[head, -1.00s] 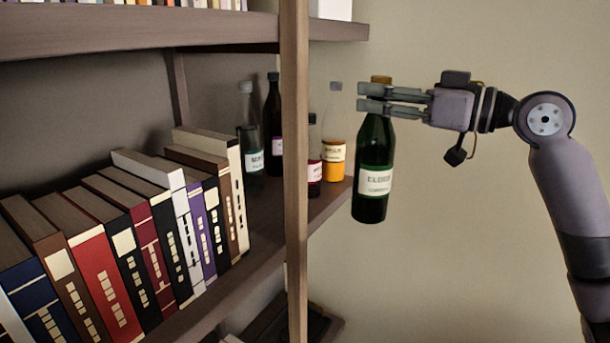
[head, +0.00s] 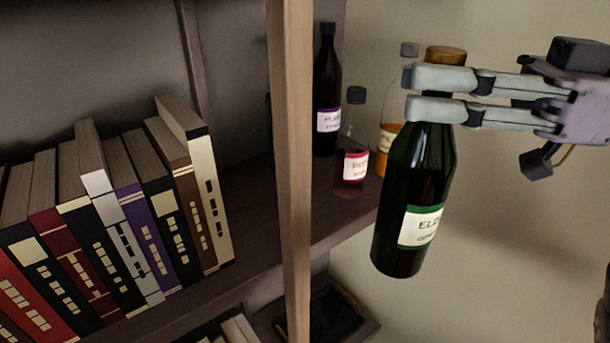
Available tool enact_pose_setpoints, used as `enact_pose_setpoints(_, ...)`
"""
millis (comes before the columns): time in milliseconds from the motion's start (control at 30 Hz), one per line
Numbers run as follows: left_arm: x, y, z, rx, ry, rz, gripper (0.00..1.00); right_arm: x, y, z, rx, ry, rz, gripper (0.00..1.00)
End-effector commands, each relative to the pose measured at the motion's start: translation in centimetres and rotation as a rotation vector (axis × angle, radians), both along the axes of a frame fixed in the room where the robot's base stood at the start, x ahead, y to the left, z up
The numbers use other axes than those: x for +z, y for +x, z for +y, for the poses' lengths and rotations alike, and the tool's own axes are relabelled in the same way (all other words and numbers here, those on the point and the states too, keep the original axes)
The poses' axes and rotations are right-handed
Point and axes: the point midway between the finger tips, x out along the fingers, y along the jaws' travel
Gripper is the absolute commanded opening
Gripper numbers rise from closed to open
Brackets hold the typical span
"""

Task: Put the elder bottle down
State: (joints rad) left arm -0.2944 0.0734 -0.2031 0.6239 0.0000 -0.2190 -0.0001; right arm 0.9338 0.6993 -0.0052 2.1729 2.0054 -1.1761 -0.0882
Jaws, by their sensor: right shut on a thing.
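The elder bottle (head: 408,190) is dark green with a tan cap and a white and green label, partly turned away. My right gripper (head: 420,92) comes in from the right and is shut on its neck just below the cap. The bottle hangs slightly tilted, in front of the right end of the shelf board (head: 335,232). I cannot tell whether its base touches anything; it appears to be in the air. My left gripper is not in view.
A wooden post (head: 291,180) stands left of the bottle. Behind it on the shelf are a dark purple-labelled bottle (head: 326,95), a red-labelled bottle (head: 352,150) and an orange bottle (head: 388,140), partly hidden by the gripper. Books (head: 130,220) fill the left.

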Motion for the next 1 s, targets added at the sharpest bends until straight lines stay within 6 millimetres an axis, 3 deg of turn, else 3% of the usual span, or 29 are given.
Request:
enact_pose_setpoints(300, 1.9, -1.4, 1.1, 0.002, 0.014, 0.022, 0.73, 0.6, 3.8, 2.8, 0.004, 0.006, 0.001, 0.00)
enact_pose_setpoints(700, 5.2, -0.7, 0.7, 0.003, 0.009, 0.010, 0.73, 0.6, 11.3, 8.3, 0.003, 0.005, 0.000, 0.00)
enact_pose_setpoints(1000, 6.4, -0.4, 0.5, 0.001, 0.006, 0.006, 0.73, 0.4, 14.4, 10.5, 0.001, 0.006, -0.002, 0.00)
